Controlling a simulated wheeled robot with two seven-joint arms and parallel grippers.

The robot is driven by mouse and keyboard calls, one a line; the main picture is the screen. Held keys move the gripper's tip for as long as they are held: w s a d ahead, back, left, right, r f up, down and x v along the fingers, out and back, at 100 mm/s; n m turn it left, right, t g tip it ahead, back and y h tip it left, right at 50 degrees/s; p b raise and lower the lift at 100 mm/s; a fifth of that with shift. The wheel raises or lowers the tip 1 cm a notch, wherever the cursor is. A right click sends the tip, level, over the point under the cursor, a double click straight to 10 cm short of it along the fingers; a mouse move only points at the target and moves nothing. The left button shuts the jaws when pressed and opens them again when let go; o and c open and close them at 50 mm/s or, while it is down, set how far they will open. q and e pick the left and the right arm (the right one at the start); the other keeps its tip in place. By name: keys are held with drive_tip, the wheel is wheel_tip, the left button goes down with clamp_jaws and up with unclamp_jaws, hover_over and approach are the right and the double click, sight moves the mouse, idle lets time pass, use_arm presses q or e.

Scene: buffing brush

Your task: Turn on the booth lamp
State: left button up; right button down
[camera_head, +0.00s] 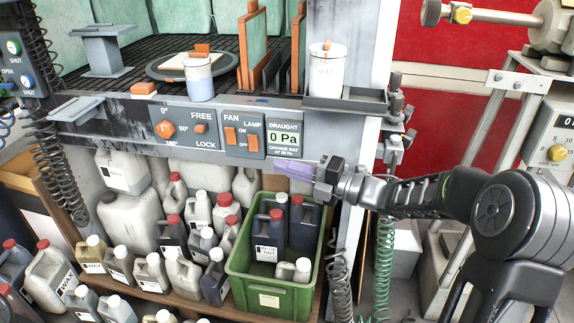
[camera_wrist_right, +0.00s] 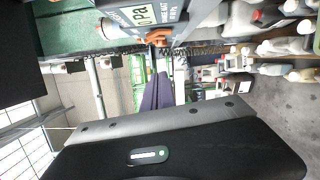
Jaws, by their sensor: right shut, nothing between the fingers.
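The lamp switch (camera_head: 252,137) is an orange rocker under the word LAMP on the grey control panel at the booth's front edge. ON and OFF are printed to its left; its position is too small to tell. The similar fan switch (camera_head: 230,137) is just left of it. My right gripper (camera_head: 283,169) is shut and empty, its purple fingers pointing left, below the pressure display and lower right of the lamp switch. It looks apart from the panel. In the wrist view its purple fingers (camera_wrist_right: 158,92) show below an orange switch (camera_wrist_right: 157,37). My left gripper is out of view.
A draught display (camera_head: 283,137) reading 0 Pa sits right of the lamp switch. An orange knob (camera_head: 165,129) is farther left. A green crate (camera_head: 268,283) with bottles stands below my gripper. A white cup (camera_head: 326,72) stands on the ledge above.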

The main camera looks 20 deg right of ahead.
sight(259, 151)
drive_tip(key=w+a, duration=0.1)
drive_tip(key=w, duration=0.1)
drive_tip(key=w+a, duration=0.1)
drive_tip(key=w, duration=0.2)
drive_tip(key=w+a, duration=0.1)
drive_tip(key=w, duration=0.2)
drive_tip(key=shift+a+r, duration=0.25)
drive_tip(key=shift+a, duration=0.15)
drive_tip(key=shift+w+d+r, duration=0.1)
drive_tip(key=shift+w+d, duration=0.2)
drive_tip(key=shift+w, duration=0.2)
